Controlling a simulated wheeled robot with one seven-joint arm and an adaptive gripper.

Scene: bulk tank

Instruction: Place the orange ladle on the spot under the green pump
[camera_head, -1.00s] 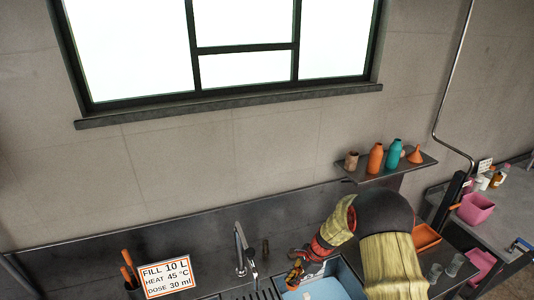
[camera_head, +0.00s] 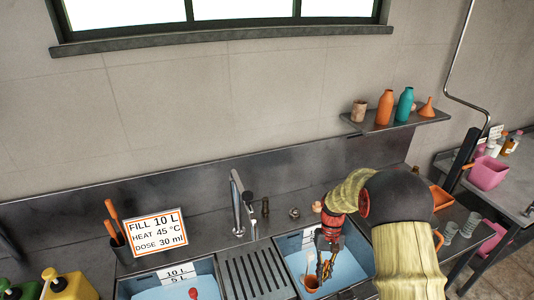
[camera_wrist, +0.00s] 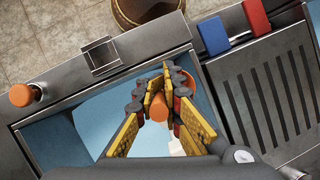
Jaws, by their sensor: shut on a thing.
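My gripper (camera_head: 326,262) is over the right sink basin (camera_head: 284,278), pointing down. In the wrist view its yellow-padded fingers (camera_wrist: 160,103) are closed around an orange piece (camera_wrist: 158,107), which looks like the handle of the orange ladle. An orange cup-like end (camera_head: 311,283) shows just below the fingers in the head view, low in the basin; the fingers hide much of the ladle. The green pump (camera_head: 20,290) stands at the lower left edge of the head view, beside a yellow pump (camera_head: 68,286). The spot under it is out of view.
A tap (camera_head: 240,205) rises behind the ribbed drainer (camera_head: 254,272) between the two basins. The left basin (camera_head: 124,292) holds something red (camera_head: 193,293). A sign (camera_head: 156,229) and an orange-handled holder (camera_head: 116,235) stand behind it. A shelf (camera_head: 395,121) with bottles is above right.

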